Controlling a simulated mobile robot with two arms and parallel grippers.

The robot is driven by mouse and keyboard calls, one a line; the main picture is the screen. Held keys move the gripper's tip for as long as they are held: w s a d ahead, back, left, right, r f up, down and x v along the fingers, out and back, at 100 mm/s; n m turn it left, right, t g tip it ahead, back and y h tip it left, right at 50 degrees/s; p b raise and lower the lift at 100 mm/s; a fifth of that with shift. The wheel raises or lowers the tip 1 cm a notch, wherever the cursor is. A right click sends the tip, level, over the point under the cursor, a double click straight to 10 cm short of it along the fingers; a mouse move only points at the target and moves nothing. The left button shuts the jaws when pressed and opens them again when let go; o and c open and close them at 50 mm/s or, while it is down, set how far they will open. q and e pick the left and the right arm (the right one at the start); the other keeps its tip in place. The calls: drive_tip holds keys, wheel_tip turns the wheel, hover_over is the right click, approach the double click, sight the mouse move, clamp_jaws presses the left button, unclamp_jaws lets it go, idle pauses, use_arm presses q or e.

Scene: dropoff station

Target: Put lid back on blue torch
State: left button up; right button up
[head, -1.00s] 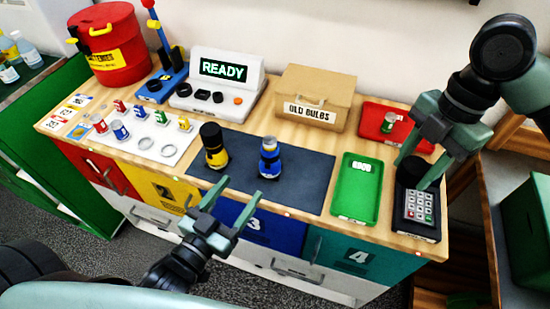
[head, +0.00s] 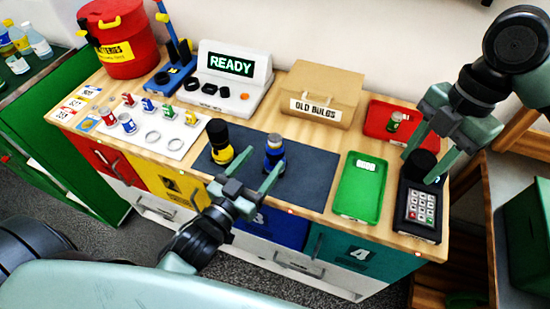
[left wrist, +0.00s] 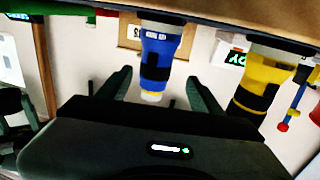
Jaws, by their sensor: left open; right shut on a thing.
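The blue torch (head: 274,148) stands upright on the dark mat (head: 312,180) with its pale top end bare. My left gripper (head: 258,162) is open beside it, and one finger hides part of its body. In the left wrist view, which is upside down, the blue torch (left wrist: 160,55) shows between the two open fingers, not visibly touched. My right gripper (head: 420,170) is shut on a black lid (head: 421,162), held over or close to the keypad device (head: 422,208). The fingers hide part of the lid.
A yellow torch (head: 221,152) with a black cap stands left of the blue one. A green tray (head: 360,187), a red tray (head: 405,124) and an "old bulbs" box (head: 322,94) lie to the right and behind. The mat's right side is clear.

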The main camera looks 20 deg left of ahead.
sight(270, 157)
use_arm(q)
drive_tip(key=shift+w, duration=0.15)
drive_tip(key=shift+w+d, duration=0.2)
drive_tip(key=shift+w, duration=0.15)
use_arm(e)
drive_tip(key=shift+r, duration=0.25)
use_arm(q)
drive_tip(key=p+x, duration=0.1)
drive_tip(key=x, duration=0.2)
drive_tip(key=shift+w+d+p, duration=0.25)
drive_tip(key=shift+d+p, duration=0.05)
drive_tip(key=shift+p, duration=0.1)
use_arm(e)
drive_tip(key=shift+r, duration=0.65)
use_arm(q)
drive_tip(key=shift+w+d+f, duration=0.1)
drive_tip(key=shift+w+f, duration=0.05)
drive_tip(key=shift+w, duration=0.25)
drive_tip(key=shift+s, duration=0.1)
clamp_jaws()
